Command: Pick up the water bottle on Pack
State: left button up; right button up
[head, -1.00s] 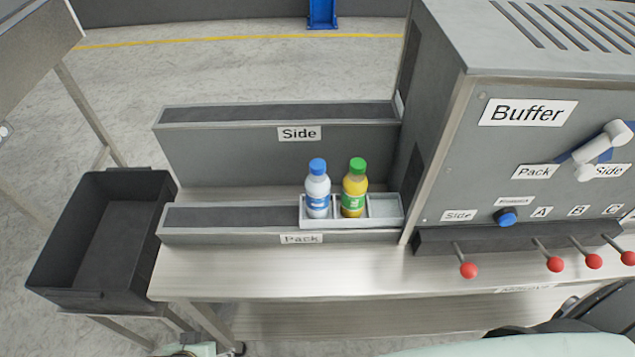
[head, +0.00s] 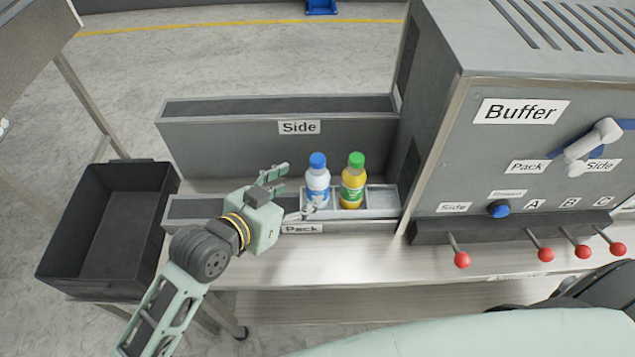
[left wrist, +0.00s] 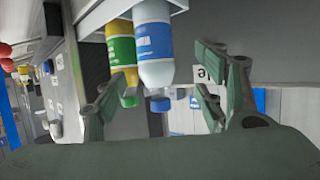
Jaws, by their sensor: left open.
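The water bottle (head: 317,182), clear with a blue cap and blue label, stands upright in the left compartment of a grey tray (head: 383,204) on the Pack conveyor (head: 190,210). It also shows, upside down in the picture, in the left wrist view (left wrist: 154,45). A yellow bottle with a green cap (head: 353,182) stands beside it in the middle compartment. My left gripper (head: 300,190) is open, just left of the water bottle, with its fingers pointing at it. The fingers do not appear closed on the bottle. My right gripper is not in view.
The Side conveyor (head: 230,142) runs behind Pack. A black bin (head: 105,235) stands at the left. The Buffer machine (head: 455,160) with red-knobbed levers (head: 462,260) stands at the right. The tray's right compartment is empty.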

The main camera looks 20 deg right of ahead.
aim_at(310, 185)
pick_arm(q)
jog(key=shift+w+d+f, duration=0.1)
jog(key=shift+w+d, duration=0.4)
jog(key=shift+d, duration=0.4)
jog(key=p+x, duration=0.2)
jog(key=x, duration=0.3)
jog(key=shift+s+d+f, duration=0.1)
jog(key=shift+d+f, duration=0.05)
jog(key=shift+f, duration=0.1)
jog(key=shift+d+f, duration=0.2)
jog(key=shift+d, duration=0.05)
jog(key=c, duration=1.5)
